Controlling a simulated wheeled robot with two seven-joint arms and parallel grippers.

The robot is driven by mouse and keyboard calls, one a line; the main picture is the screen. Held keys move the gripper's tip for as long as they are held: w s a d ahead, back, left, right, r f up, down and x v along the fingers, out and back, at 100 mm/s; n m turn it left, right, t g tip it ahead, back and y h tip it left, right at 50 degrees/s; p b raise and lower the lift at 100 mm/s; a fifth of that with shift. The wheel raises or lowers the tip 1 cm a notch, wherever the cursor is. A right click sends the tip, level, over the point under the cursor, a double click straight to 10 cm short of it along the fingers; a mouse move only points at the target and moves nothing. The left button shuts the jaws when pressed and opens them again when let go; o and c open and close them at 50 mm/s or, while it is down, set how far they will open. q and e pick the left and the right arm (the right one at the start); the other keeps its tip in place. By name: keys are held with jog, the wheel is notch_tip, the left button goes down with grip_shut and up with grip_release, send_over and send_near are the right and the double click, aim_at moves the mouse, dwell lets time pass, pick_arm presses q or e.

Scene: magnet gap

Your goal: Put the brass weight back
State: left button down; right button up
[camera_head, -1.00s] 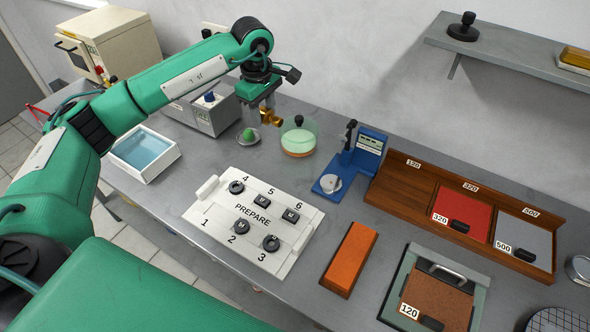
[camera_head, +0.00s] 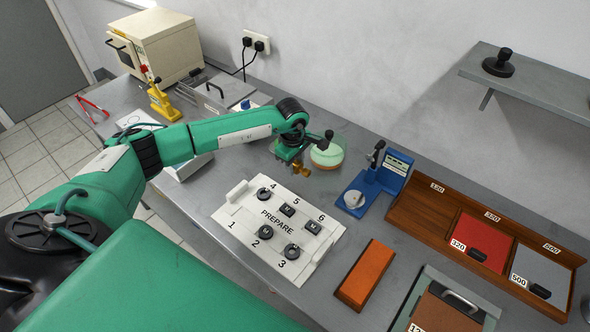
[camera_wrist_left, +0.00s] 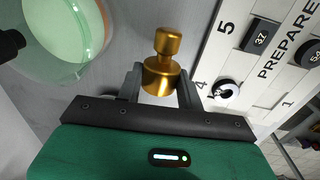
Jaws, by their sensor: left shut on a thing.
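The brass weight (camera_wrist_left: 162,72) is a gold knobbed cylinder between the fingers of my left gripper (camera_wrist_left: 160,85) in the left wrist view. In the head view the weight (camera_head: 300,170) shows below the left gripper (camera_head: 291,162), which is shut on it. The weight is beside the far edge of the white PREPARE board (camera_head: 259,200) and near the green-tinted glass dish (camera_head: 327,154). I cannot tell whether it touches the bench. My right gripper is not in view.
The board carries several dark numbered pieces. A blue gauge stand (camera_head: 381,181), an orange block (camera_head: 365,274) and a wooden tray (camera_head: 421,214) with red and grey sheets are to the right. A yellow-based tool (camera_head: 164,103) and a beige oven (camera_head: 155,45) stand at the back left.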

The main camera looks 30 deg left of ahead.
aim_at(295, 172)
pick_arm(q)
notch_tip(295, 172, down, 3)
jog(key=shift+f+p, duration=0.15)
jog(key=shift+p, duration=0.4)
jog(key=shift+f, duration=0.35)
jog(key=shift+f, duration=0.2)
jog(key=c, duration=0.9)
grip_release()
jog(key=shift+r, duration=0.1)
